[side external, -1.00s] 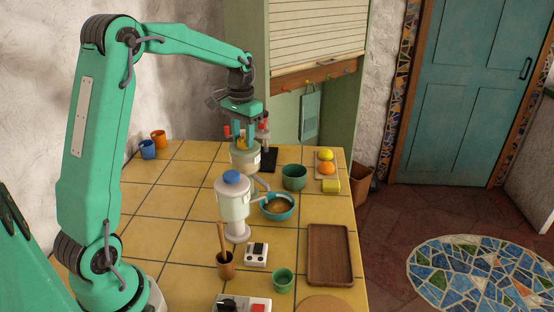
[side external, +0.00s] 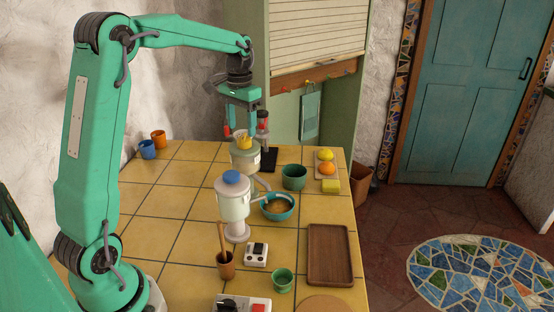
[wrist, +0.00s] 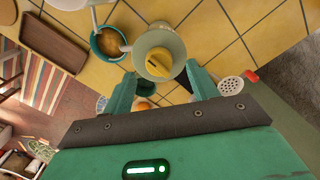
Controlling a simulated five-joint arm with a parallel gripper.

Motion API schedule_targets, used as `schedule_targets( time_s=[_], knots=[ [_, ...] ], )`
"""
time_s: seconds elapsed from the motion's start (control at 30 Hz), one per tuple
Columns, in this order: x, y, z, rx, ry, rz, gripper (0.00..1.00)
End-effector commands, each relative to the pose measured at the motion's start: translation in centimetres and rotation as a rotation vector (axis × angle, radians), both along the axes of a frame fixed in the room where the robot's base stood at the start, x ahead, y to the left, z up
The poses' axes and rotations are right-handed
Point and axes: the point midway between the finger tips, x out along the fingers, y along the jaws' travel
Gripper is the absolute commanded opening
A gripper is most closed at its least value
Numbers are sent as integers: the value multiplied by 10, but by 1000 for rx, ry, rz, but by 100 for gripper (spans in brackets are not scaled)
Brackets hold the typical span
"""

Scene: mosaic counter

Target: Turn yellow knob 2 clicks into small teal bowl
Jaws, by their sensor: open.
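The yellow knob (side external: 243,139) sits on top of the far cream dispenser (side external: 245,160). In the wrist view the knob (wrist: 158,64) has a dark slot across it. My gripper (side external: 241,126) is open above the knob, pointing down. In the wrist view my gripper (wrist: 161,74) has one finger on each side of the knob, apart from it. The small teal bowl (side external: 278,217) stands right of the dispensers, with brown contents in it. It also shows in the wrist view (wrist: 93,47), where spouts reach towards it.
A blue-topped dispenser (side external: 232,201) stands nearer the camera. A green bowl (side external: 294,180), a wooden tray (side external: 329,255), a small switch box (side external: 256,254), a utensil cup (side external: 226,268) and a green cup (side external: 282,284) stand around.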

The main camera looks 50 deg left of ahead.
Motion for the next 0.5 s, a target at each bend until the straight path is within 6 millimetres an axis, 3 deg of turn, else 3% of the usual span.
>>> schedule_targets(
  time_s=[0.23, 0.5],
  knots=[
    [0, 1, 29, 0, -1, 1, 59],
    [0, 1, 37, 0, 2, 2, 59]
  ],
)
